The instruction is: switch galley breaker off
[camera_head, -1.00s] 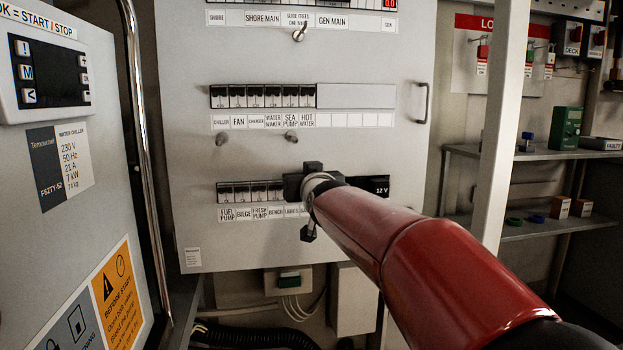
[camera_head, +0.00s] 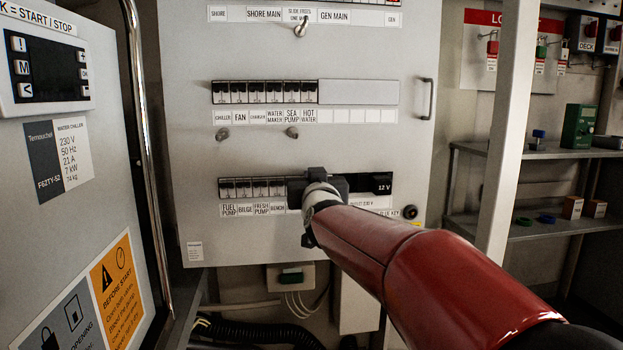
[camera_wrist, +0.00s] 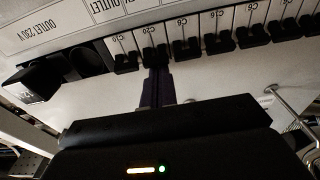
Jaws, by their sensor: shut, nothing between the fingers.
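The lower breaker row (camera_head: 252,188) on the grey panel has black levers over white labels. The readable labels run from fuel pump to bench; the galley label is not readable, and my gripper hides the right part of the row. My gripper (camera_head: 318,188) is in front of that right end.
A black socket unit (camera_wrist: 62,72) adjoins the row, with a 12 V socket (camera_head: 382,183) at its end. An upper breaker row (camera_head: 265,92) and two knobs (camera_head: 292,132) are above. A chiller cabinet (camera_head: 60,190) stands left, and a white post (camera_head: 510,130) right.

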